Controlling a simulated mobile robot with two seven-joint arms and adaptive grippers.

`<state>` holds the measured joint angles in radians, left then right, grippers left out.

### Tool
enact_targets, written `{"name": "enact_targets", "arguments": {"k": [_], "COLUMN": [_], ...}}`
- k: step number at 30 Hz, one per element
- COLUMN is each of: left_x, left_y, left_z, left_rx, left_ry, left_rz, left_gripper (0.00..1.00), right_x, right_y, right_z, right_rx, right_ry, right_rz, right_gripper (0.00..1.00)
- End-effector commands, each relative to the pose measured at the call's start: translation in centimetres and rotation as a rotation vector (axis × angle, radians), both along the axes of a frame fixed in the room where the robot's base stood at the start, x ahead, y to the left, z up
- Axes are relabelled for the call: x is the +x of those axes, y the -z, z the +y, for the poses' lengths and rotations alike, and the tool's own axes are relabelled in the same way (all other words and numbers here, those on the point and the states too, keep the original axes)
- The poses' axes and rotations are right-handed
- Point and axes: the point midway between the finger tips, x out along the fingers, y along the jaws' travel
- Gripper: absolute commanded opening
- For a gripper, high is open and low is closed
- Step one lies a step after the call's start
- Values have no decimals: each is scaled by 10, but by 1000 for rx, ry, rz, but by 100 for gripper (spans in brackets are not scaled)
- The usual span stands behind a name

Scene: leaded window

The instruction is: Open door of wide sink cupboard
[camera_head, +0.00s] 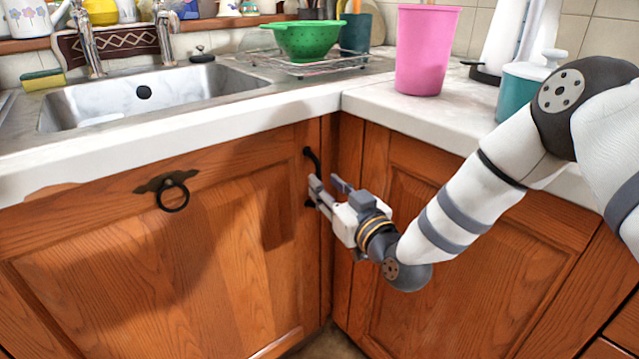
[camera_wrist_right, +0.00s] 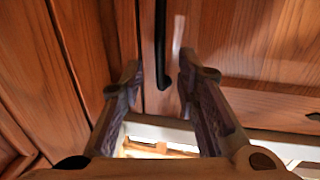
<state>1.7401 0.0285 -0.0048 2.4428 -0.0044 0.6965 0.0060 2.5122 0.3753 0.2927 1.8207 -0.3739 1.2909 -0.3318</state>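The wide sink cupboard door (camera_head: 140,290) is brown wood, below the sink, and looks closed. Its dark upright bar handle (camera_head: 312,158) is at the right edge. My right gripper (camera_head: 325,184) is in front of the handle and hides its middle; the lower end shows just below the fingertips. In the right wrist view, my gripper (camera_wrist_right: 160,78) is open, with the handle (camera_wrist_right: 161,45) showing between the two fingers. I cannot tell whether a finger touches it. My left gripper is not in view.
A second wooden cupboard (camera_head: 455,270) meets the sink cupboard at a corner, just right of the handle. The white countertop (camera_head: 430,115) overhangs both. A pink cup (camera_head: 426,50) and a green colander (camera_head: 307,40) stand on top. A dark ring pull (camera_head: 173,196) hangs at the door's top.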

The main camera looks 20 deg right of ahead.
Motion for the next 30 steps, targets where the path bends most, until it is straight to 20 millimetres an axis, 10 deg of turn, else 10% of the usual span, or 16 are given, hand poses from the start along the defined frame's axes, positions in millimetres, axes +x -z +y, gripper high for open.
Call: {"name": "enact_targets", "arguments": {"k": [15, 20, 30], "left_x": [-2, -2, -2], "left_y": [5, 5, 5], "left_z": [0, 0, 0], "left_rx": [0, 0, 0], "left_ry": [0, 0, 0], "left_rz": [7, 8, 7], "left_gripper": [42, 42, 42], "right_x": [40, 39, 39], "right_y": [2, 2, 2], "right_z": [7, 6, 8], "right_rx": [1, 1, 0], "right_ry": [0, 0, 0], "right_rz": [5, 5, 6], "right_gripper": [29, 0, 0]}}
